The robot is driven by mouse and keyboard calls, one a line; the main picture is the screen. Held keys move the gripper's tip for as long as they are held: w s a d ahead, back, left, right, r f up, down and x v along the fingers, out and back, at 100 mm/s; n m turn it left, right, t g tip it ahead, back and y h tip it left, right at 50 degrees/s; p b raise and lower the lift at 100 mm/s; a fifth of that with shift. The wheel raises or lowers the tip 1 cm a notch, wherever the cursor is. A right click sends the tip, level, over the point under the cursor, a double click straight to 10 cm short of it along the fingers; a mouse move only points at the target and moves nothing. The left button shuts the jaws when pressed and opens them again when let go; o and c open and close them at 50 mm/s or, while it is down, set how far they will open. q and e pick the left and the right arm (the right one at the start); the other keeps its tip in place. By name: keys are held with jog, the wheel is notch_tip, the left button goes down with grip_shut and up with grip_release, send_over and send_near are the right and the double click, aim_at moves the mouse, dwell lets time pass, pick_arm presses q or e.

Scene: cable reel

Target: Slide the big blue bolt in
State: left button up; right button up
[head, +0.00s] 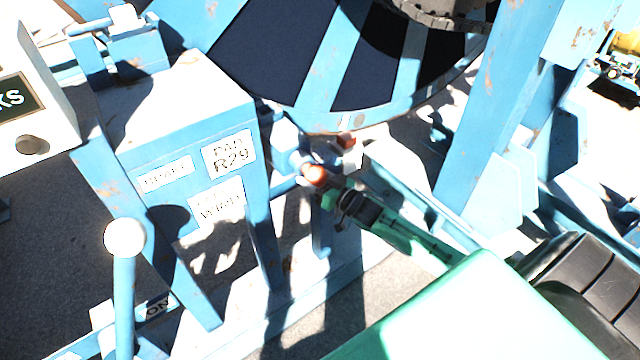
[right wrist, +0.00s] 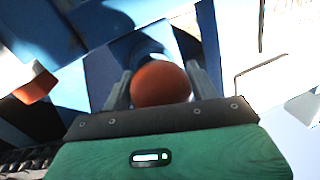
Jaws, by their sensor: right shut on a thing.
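The big blue bolt (head: 290,160) shows in the head view at the middle, beside the blue box and below the reel's rim. Its round orange-red knob (head: 316,174) faces my right gripper (head: 322,180). In the right wrist view the knob (right wrist: 160,84) sits between my two fingers, one on each side, and the gripper is shut on it. The knob and fingers hide much of the bolt, so I cannot tell how deep it sits. My left gripper is not in view.
The large reel (head: 290,55) stands behind in its blue frame. A blue box labelled R29 (head: 229,155) stands left of the bolt. A small orange-red block (head: 346,141) is close above the knob. A white-knobbed lever (head: 125,238) stands at lower left.

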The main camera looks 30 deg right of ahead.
jog(key=shift+r, duration=0.1)
jog(key=shift+w, duration=0.1)
jog(key=o, duration=1.3)
jog(key=shift+o, duration=0.2)
jog(key=shift+w, duration=0.1)
jog(key=shift+s+d, duration=0.1)
jog(key=shift+s, duration=0.3)
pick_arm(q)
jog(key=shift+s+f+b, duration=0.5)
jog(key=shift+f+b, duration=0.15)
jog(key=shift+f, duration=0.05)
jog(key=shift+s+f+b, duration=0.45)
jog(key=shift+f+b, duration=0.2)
pick_arm(e)
jog(key=v, duration=1.3)
